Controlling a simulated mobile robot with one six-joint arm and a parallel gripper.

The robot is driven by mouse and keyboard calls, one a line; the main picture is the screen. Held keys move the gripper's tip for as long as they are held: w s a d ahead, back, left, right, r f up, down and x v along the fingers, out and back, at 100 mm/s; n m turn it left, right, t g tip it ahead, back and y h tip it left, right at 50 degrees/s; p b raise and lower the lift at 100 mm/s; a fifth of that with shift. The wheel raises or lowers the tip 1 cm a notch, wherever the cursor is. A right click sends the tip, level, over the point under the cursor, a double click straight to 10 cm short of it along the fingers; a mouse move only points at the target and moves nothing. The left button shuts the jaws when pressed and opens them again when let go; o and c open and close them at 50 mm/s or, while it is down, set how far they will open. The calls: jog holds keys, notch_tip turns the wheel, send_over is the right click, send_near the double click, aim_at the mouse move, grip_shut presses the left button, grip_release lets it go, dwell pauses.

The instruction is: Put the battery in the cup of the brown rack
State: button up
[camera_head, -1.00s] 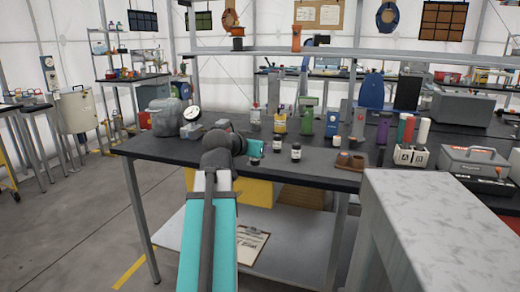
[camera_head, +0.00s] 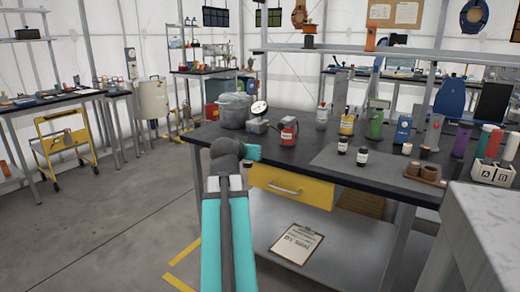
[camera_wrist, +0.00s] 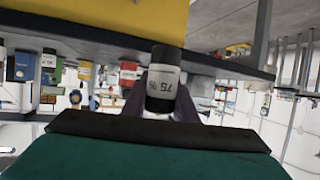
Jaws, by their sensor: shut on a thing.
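My gripper (camera_wrist: 163,112) is shut on a black cylinder with a white label (camera_wrist: 162,82) in the wrist view. Its printing shows upside down, and I cannot tell for sure that it is the battery. In the head view my gripper (camera_head: 252,153) is at the bench's front left edge, above the yellow drawer; what it holds is hidden there. The brown rack (camera_head: 424,182) is on the bench's right part, well to the right of my gripper. Its round cups are partly visible.
Two dark bottles with white labels (camera_head: 362,157) stand on a grey mat (camera_head: 335,166) between my gripper and the rack. A red can (camera_head: 288,131) stands behind my gripper. A pale block (camera_head: 490,225) fills the right foreground. Floor at left is open.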

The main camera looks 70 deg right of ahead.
jog(key=w+a+f+n+t+y, duration=0.2)
jog(key=w+a+n+t, duration=0.1)
jog(key=w+a, duration=0.75)
jog(key=w+a+f+n+t+y, duration=0.1)
jog(key=w+a+f+n+t, duration=0.15)
jog(key=w+a, duration=0.75)
jog(key=w+a+f+n+t+y, duration=0.1)
jog(key=w+a+n+t+y, duration=0.35)
jog(key=w, duration=1.05)
jog(key=w+a+f+n+y, duration=0.1)
jog(key=w+a, duration=0.3)
jog(key=a, duration=1)
jog(key=w+a+f+n+t+y, duration=0.1)
jog(key=w+a, duration=0.4)
jog(key=a, duration=0.9)
jog(key=w+a+f+n+t+y, duration=0.1)
jog(key=w+a+n+y, duration=0.3)
jog(key=a, duration=0.9)
jog(key=shift+w+a+f+n, duration=0.4)
jog(key=shift+w+f, duration=0.05)
jog(key=shift+f, duration=0.25)
